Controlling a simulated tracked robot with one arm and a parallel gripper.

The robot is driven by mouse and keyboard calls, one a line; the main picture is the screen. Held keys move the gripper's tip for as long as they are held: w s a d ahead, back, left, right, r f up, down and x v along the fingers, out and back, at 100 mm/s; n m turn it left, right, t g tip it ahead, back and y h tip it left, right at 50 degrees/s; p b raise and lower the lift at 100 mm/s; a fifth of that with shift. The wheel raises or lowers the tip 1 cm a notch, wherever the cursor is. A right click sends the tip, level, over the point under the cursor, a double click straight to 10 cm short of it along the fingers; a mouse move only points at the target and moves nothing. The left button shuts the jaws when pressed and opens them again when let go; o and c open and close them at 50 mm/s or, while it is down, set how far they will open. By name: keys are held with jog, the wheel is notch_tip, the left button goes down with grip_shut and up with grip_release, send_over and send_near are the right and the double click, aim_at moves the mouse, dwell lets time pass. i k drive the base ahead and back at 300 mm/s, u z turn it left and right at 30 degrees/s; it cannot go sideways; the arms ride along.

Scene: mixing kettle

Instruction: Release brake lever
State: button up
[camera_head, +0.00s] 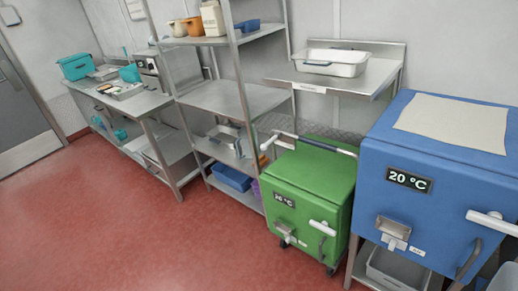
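A green box on casters (312,185) with a "20 °C" display stands right of centre. A white bar (322,228) and a grey curved handle are on its front right, and a metal fitting (286,230) is at its lower left. A push bar (315,142) runs behind its top. Its lower casters show only small and dark, and I cannot tell which part, if any, is the brake lever. My gripper is not in view.
A blue box (440,165) with a white bar stands close to the right of the green one. A metal shelf rack (235,100) is to its left, and a steel bench (120,100) is further left. Open red floor (120,230) lies in front.

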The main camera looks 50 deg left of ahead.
aim_at(277, 135)
jog(key=k, duration=0.95)
jog(key=u, duration=0.6)
jog(key=i, duration=2.45)
jog(key=z, duration=0.45)
